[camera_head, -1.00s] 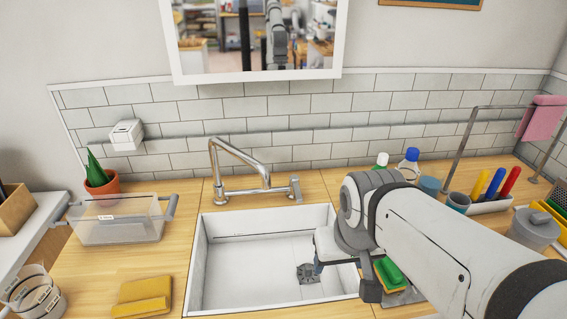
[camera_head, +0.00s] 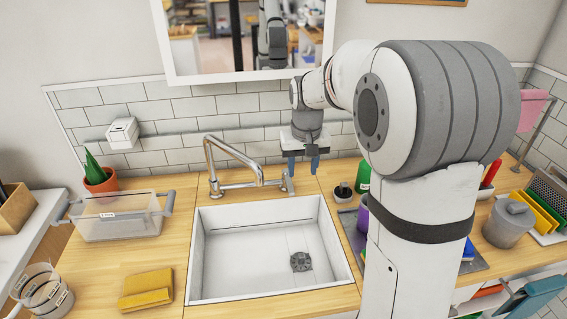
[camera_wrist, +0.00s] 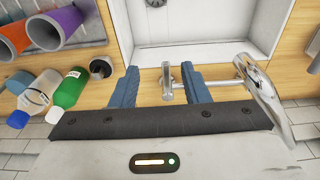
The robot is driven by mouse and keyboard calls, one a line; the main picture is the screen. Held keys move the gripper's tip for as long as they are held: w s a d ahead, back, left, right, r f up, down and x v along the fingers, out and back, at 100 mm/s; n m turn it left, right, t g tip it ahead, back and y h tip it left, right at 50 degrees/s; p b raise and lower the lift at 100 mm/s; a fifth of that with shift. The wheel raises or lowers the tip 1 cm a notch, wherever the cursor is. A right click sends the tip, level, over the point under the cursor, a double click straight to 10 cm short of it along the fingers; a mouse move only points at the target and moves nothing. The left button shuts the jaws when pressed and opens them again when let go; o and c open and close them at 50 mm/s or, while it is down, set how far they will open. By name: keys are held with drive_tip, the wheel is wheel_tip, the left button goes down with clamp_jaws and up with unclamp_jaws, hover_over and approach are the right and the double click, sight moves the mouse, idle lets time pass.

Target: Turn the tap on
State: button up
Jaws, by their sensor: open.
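The chrome tap (camera_head: 240,165) stands behind the white sink (camera_head: 205,255), its spout arching over the basin. Its lever handle (camera_head: 288,182) is at the right end of the tap body. My gripper (camera_head: 303,165) points down over the tap's right end, its blue fingers apart. In the wrist view my gripper (camera_wrist: 164,85) is open, and the tap's handle (camera_wrist: 168,80) shows between the two blue fingers. The spout (camera_wrist: 268,95) lies to the right of the fingers there. I cannot tell whether either finger touches the handle. No water shows in the basin.
A green bottle (camera_wrist: 70,90) and cups stand left of the fingers in the wrist view. A mirror (camera_head: 240,75) hangs behind.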

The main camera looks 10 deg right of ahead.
drive_tip(key=g+p, duration=0.1)
drive_tip(key=p, duration=0.2)
approach(290, 186)
drive_tip(key=shift+s, duration=0.15)
drive_tip(key=shift+w+f, duration=0.25)
drive_tip(key=shift+f, duration=0.25)
wheel_tip(290, 186, down, 7)
drive_tip(key=shift+f+p, duration=0.2)
drive_tip(key=shift+p, duration=0.9)
clamp_jaws()
